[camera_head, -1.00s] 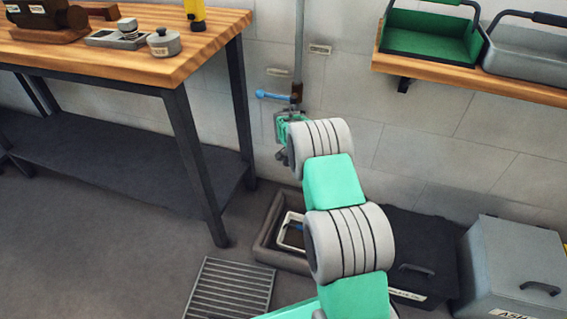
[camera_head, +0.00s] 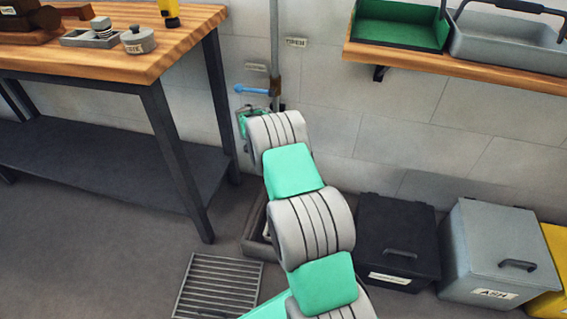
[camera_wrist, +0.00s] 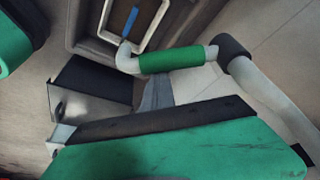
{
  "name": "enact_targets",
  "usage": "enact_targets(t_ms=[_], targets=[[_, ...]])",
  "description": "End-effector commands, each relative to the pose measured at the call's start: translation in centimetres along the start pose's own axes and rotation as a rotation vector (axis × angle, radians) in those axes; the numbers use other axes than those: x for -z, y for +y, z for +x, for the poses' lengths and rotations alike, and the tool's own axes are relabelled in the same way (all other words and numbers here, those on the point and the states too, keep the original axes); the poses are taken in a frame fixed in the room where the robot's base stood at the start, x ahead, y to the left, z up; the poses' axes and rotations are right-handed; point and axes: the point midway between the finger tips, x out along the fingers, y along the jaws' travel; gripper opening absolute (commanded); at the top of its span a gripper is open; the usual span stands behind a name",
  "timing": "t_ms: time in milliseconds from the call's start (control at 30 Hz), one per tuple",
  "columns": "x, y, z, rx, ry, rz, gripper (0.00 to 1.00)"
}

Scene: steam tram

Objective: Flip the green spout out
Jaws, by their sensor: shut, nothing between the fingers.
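The green spout (camera_wrist: 170,62) shows in the wrist view as a pale pipe with a green sleeve, a bent open end at its left and a dark collar (camera_wrist: 234,57) at its right. It lies over the corner of a framed basin. My gripper (camera_wrist: 105,115) is shut and empty, below and left of the sleeve in that view, with no clear contact. In the head view my gripper (camera_head: 248,122) is near the wall pipe, partly behind my grey wrist joint. I cannot make out the spout there.
A blue lever (camera_head: 252,90) sits on the upright wall pipe (camera_head: 275,45) above my gripper. A workbench (camera_head: 150,65) stands at left. A floor basin (camera_head: 255,235) is mostly behind my arm. A black bin (camera_head: 395,235) and grey ash bin (camera_head: 500,250) stand at right.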

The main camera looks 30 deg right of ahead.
Motion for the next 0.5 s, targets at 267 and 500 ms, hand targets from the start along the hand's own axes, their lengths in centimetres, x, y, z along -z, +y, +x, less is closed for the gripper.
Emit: enact_targets(t_ms=[267,500], targets=[[-0.3,-0.2,-0.1,0.002,-0.004,-0.008,0.0],[2.2,0.0,0.4,0.002,-0.002,-0.003,0.0]])
